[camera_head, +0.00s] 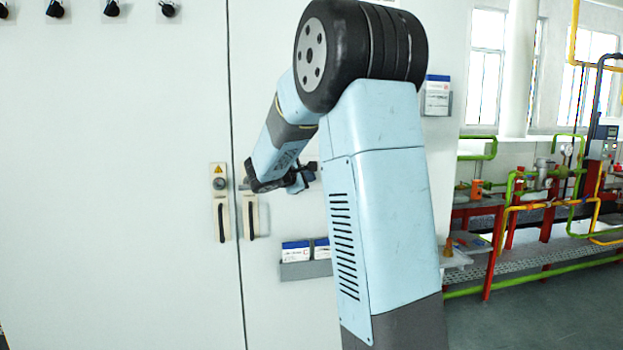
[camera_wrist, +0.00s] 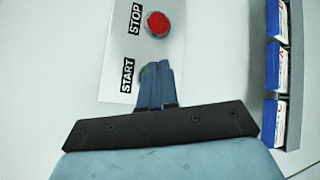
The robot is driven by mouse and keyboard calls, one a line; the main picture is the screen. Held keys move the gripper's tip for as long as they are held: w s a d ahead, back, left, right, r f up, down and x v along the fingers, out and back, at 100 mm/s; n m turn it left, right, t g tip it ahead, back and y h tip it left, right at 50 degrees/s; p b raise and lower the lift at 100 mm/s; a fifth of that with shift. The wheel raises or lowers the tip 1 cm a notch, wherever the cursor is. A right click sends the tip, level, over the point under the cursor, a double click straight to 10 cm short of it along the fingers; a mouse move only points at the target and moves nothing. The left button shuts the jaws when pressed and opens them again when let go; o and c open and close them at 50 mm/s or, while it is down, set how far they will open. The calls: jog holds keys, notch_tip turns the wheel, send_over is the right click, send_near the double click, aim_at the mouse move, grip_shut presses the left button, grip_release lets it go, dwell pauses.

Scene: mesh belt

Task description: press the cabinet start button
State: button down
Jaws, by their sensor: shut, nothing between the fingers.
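In the wrist view a white control plate (camera_wrist: 112,84) carries a START label (camera_wrist: 127,75) and a STOP label (camera_wrist: 135,18). The red stop button (camera_wrist: 158,23) shows whole next to its label. Only a green sliver of the start button (camera_wrist: 145,71) shows beside START, the rest hidden by my fingers. My gripper (camera_wrist: 157,66) is shut and empty, its fingertips over the start button; I cannot tell whether they touch it. In the head view my gripper (camera_head: 302,178) is in front of the white cabinet (camera_head: 110,130), with the buttons hidden.
Coloured pipes (camera_head: 540,190) stand far right.

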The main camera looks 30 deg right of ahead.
jog(key=shift+s+a, duration=0.2)
jog(key=shift+s, duration=0.4)
jog(key=shift+s+a, duration=0.25)
jog(key=shift+s, duration=0.55)
jog(key=shift+s+a, duration=0.2)
jog(key=shift+s, duration=0.6)
jog(key=shift+s+a, duration=0.25)
jog(key=shift+s, duration=0.55)
jog(key=shift+s, duration=0.1)
